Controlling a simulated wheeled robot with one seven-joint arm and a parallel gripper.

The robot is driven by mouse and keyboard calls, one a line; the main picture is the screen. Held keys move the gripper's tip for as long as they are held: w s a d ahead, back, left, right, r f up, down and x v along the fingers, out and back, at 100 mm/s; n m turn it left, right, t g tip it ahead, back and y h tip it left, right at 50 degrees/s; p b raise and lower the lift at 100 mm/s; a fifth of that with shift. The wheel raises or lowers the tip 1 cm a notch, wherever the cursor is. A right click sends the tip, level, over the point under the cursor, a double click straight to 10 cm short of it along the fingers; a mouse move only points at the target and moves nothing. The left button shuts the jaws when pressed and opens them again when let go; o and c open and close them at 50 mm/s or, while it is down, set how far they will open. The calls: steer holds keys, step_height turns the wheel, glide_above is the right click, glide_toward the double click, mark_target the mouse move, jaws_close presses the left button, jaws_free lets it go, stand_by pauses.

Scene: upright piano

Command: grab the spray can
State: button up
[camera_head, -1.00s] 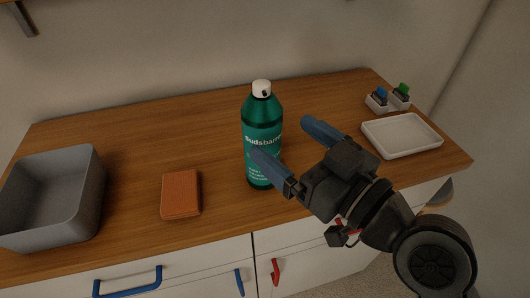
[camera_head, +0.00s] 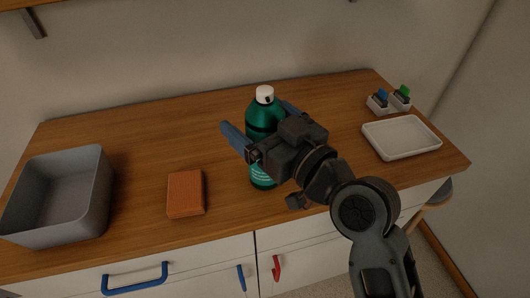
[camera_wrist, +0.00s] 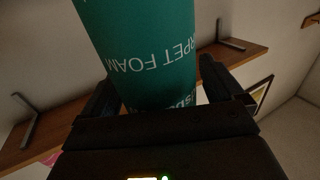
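The spray can (camera_head: 264,118) is a green bottle with a white cap, standing upright on the wooden counter. My gripper (camera_head: 255,120) is at the can, with one blue finger to its left and the other to its right, partly hidden behind the can. In the wrist view the can (camera_wrist: 145,50) fills the middle, between the two dark fingers of my gripper (camera_wrist: 158,95). The fingers are apart; a gap shows at the left one, and contact at the right one is unclear. The gripper body hides part of the can's label.
An orange-brown block (camera_head: 186,194) lies left of the can. A grey bin (camera_head: 60,236) stands at the far left. A white tray (camera_head: 402,151) and small holders with blue and green items (camera_head: 390,101) are at right. The wall is behind the counter (camera_head: 150,130).

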jaws_close()
stand_by(0.7)
steer(key=shift+r, duration=0.1)
